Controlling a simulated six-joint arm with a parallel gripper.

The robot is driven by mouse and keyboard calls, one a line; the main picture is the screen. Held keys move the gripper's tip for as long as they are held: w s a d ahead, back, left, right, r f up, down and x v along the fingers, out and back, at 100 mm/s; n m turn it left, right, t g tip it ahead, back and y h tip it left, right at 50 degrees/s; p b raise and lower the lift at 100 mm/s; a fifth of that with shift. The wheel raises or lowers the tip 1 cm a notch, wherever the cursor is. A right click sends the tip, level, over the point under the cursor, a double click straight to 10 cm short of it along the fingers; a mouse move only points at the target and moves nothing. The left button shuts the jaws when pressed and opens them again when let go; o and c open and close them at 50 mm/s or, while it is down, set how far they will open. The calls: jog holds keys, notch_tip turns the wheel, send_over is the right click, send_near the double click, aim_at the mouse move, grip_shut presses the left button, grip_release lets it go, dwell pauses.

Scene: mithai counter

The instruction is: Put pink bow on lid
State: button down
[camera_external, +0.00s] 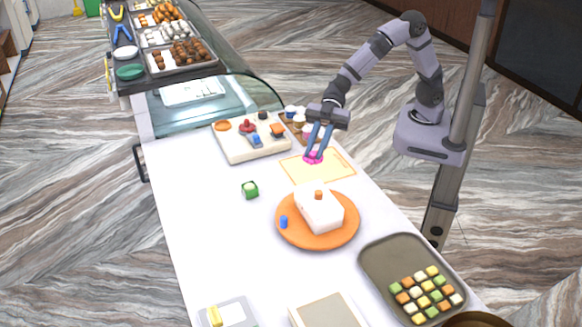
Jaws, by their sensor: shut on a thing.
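My gripper (316,147) points down and is shut on the pink bow (313,159). The bow is low over or on a pale orange sheet; I cannot tell whether it touches it. A white box (321,212) stands on an orange round plate (320,239) in front of the sheet, and its top looks like the lid. A small orange-brown piece (318,195) sits on the box top. The bow is apart from the box, behind it. The gripper fingers partly hide the bow.
A blue piece (284,222) lies on the plate's left edge. A cream tray (257,155) with small items is behind. A grey tray of sweets (375,255) is at front right.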

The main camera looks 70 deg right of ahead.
aim_at(314, 185)
jog(key=shift+f, duration=0.15)
jog(key=shift+f, duration=4.95)
jog(key=shift+f, duration=0.15)
jog(key=c, duration=1.6)
grip_release()
jog(key=shift+c, duration=0.2)
jog(key=shift+r+p, duration=0.2)
jog(key=shift+p, duration=0.1)
jog(key=b+v, duration=0.2)
jog(key=v, duration=1)
